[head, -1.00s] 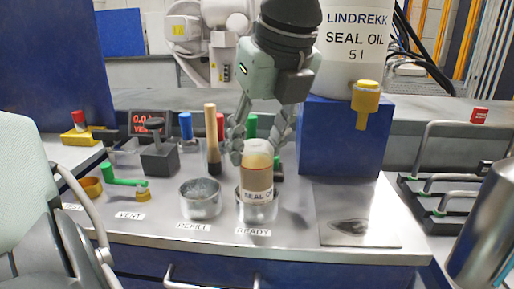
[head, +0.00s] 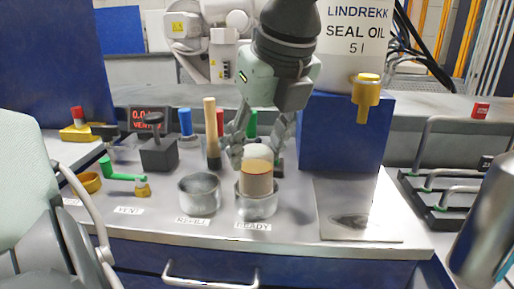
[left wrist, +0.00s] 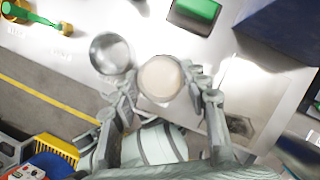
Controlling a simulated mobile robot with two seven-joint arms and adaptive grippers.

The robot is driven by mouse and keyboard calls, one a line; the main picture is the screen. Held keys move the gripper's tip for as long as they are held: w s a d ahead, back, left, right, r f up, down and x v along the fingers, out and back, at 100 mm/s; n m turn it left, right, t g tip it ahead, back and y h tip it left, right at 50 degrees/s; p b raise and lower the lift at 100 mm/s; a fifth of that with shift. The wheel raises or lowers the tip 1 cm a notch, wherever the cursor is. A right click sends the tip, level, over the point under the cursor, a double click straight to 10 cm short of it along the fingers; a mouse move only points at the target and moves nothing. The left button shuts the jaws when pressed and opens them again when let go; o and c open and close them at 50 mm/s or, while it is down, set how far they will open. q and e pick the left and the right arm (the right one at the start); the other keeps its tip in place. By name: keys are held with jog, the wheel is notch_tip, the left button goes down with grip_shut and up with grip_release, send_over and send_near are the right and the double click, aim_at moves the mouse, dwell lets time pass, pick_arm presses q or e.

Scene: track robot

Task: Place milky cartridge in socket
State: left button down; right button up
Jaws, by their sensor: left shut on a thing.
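The cartridge (head: 257,178) is upright, with a pale cap and a cloudy tan body. It stands with its lower part inside the round metal socket marked READY (head: 257,208); its lower label is hidden by the socket wall. I cannot tell whether it touches the bottom. My left gripper (head: 257,154) is shut on the cartridge near its top from above. The left wrist view shows the pale round cap (left wrist: 160,78) between the fingers (left wrist: 163,88). My right gripper is not in view.
An empty metal socket marked REFILL (head: 199,195) is just left. A wooden-handled tool (head: 211,130) and coloured handles stand behind. A blue block (head: 343,135) with the seal oil tank (head: 352,45) and yellow tap (head: 366,92) is right. A flat metal plate (head: 350,195) lies front right.

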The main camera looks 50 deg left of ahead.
pick_arm(q)
jog(key=c, duration=0.8)
grip_release()
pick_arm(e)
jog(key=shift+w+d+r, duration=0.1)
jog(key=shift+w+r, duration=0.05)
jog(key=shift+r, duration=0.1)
pick_arm(q)
jog(key=shift+r, duration=0.1)
jog(key=shift+r+p, duration=0.1)
jog(key=shift+p, duration=0.2)
jog(key=shift+v, duration=0.9)
jog(key=v, duration=1)
jog(key=shift+d+r, duration=0.1)
jog(key=shift+r, duration=0.05)
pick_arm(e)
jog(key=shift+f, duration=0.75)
